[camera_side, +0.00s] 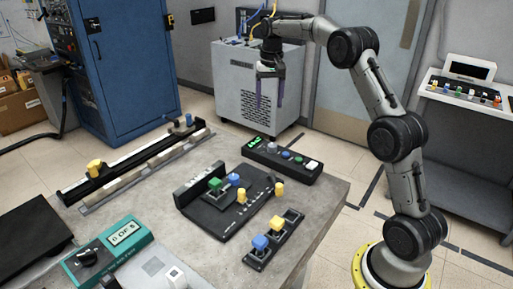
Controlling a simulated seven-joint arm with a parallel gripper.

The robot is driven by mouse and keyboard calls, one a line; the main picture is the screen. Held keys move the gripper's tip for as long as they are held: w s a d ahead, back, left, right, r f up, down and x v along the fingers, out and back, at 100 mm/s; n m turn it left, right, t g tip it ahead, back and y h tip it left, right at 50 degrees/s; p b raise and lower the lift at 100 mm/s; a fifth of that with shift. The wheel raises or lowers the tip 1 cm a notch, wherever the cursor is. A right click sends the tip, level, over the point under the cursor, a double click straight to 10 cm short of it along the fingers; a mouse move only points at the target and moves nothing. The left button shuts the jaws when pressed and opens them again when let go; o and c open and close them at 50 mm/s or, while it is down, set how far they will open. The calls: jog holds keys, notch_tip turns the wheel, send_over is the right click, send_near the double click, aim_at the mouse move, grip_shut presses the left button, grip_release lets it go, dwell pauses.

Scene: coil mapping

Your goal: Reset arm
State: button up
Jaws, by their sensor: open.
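My gripper (270,103) hangs fingers down in the air behind the table's far edge, in front of the grey cabinet. Its two dark purple fingers are apart and hold nothing. My arm rises at the right of the table and reaches over to the left. Below and nearer lies a black board (218,215) with a green block (215,184), a blue block (233,179) and two yellow pieces on it.
A long rail (140,162) with a yellow knob crosses the table's back left. A black button box (282,160) with a green display sits near the back right edge. A teal meter (108,252) stands front left. The air around my gripper is clear.

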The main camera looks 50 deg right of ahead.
jog(key=s+a+r+n+t, duration=0.2)
jog(key=s+a+r, duration=0.3)
jog(key=a+r, duration=0.5)
jog(key=s+a+r+n+t, duration=0.1)
jog(key=s+a+r, duration=0.25)
jog(key=s, duration=0.25)
jog(key=s+a+r+n+t, duration=0.1)
jog(key=s+a+r, duration=0.1)
jog(key=s+a, duration=0.25)
jog(key=s+a+f+n, duration=0.2)
jog(key=s+f, duration=0.4)
jog(key=s, duration=0.2)
jog(key=s+a+f+n+t, duration=0.1)
jog(key=s+a+f+n, duration=0.1)
jog(key=s+f, duration=0.5)
jog(key=shift+s+a+n, duration=0.4)
jog(key=shift+s+a, duration=0.05)
jog(key=shift+s, duration=0.75)
